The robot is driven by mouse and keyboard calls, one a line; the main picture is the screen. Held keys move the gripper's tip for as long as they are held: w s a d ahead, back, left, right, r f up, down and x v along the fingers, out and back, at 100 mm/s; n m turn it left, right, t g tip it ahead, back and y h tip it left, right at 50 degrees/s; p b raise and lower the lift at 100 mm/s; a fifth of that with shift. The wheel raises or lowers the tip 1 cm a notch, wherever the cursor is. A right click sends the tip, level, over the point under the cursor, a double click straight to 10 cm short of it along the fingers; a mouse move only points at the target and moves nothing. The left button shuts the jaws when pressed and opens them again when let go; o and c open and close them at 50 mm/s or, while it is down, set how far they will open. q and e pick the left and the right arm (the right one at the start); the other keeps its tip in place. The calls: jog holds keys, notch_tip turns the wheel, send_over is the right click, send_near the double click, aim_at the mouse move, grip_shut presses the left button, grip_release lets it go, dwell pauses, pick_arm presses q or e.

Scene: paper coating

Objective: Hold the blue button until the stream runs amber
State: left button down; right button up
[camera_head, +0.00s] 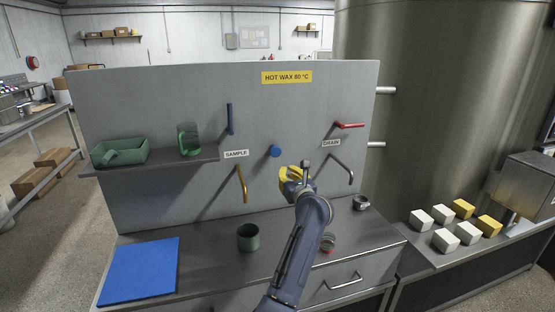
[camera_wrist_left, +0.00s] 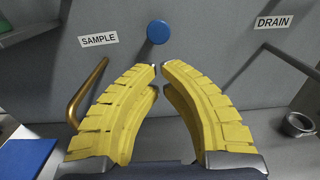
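The round blue button (camera_head: 275,151) sits on the grey upright panel between the SAMPLE and DRAIN labels. It also shows in the left wrist view (camera_wrist_left: 157,32), just above my fingertips in the picture. My left gripper (camera_head: 288,176) has yellow fingers and is in front of the panel, below and right of the button in the head view. In the left wrist view its fingertips (camera_wrist_left: 159,68) meet or nearly meet, with nothing between them. The brass sample spout (camera_head: 241,184) shows no stream. A green cup (camera_head: 248,238) stands on the counter below it. My right gripper is not in view.
A steel drain spout (camera_head: 343,169) and a red-handled lever (camera_head: 348,125) are on the right of the panel. A shelf (camera_head: 155,163) at left holds a green tray (camera_head: 120,152) and a green mug (camera_head: 188,140). A blue mat (camera_head: 140,271) lies on the counter.

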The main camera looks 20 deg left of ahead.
pick_arm(q)
jog(key=x, duration=1.2)
jog(key=shift+w+a, duration=0.25)
jog(key=shift+a, duration=0.1)
jog(key=shift+w, duration=0.1)
jog(key=shift+x, duration=0.8)
dwell(1.5)
jog(key=shift+s+d, duration=0.2)
jog(key=shift+d, duration=0.05)
send_near(277, 156)
jog(key=v, duration=0.4)
dwell(0.3)
